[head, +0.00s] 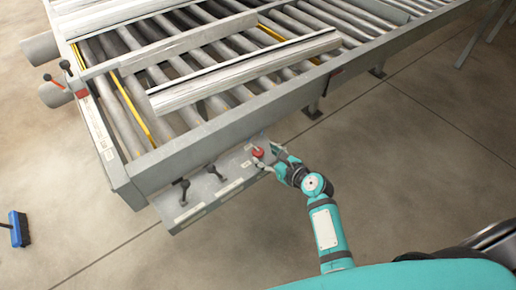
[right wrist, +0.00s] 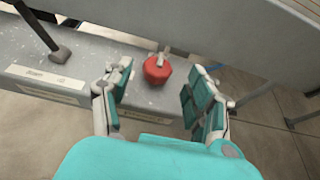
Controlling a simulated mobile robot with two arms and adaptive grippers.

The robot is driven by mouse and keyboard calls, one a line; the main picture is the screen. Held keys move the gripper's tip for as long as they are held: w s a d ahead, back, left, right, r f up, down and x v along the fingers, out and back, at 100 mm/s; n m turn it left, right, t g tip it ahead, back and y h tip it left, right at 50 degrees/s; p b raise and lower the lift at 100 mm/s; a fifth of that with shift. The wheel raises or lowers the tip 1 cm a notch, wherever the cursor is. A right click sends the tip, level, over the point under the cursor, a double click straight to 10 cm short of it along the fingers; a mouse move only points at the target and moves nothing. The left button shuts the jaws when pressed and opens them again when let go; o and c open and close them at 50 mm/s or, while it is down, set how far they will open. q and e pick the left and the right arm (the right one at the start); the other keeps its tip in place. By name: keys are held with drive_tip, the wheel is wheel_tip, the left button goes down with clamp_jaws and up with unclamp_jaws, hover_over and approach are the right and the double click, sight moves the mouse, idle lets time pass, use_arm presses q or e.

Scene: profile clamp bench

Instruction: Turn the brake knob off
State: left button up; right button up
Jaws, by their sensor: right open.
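The brake knob is a red knob (head: 258,152) on the grey control panel (head: 232,170) on the near side of the roller bench. In the right wrist view the red knob (right wrist: 157,69) has a light grey bar on top, pointing up the picture and slightly right. My right gripper (head: 268,158) is at the knob in the head view. In the right wrist view its fingers (right wrist: 158,92) are spread wide, and the knob lies beyond and between the tips with gaps on both sides. My left gripper is not in view.
Two black levers stand on the panel left of the knob, one near (head: 213,171) and one farther left (head: 184,190). Profiles (head: 245,72) lie on the rollers. The bench's side rail (head: 220,130) rises behind the panel. A blue brush (head: 18,228) is at far left.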

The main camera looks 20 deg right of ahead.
sight(259, 151)
drive_tip(key=x, duration=0.4)
drive_tip(key=shift+w+a+f, duration=0.15)
drive_tip(key=shift+w+f, duration=0.05)
drive_tip(key=shift+w, duration=0.35)
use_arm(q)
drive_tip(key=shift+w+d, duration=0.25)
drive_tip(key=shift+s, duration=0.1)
use_arm(e)
drive_tip(key=shift+s, duration=0.1)
drive_tip(key=shift+c, duration=0.7)
drive_tip(key=c, duration=1)
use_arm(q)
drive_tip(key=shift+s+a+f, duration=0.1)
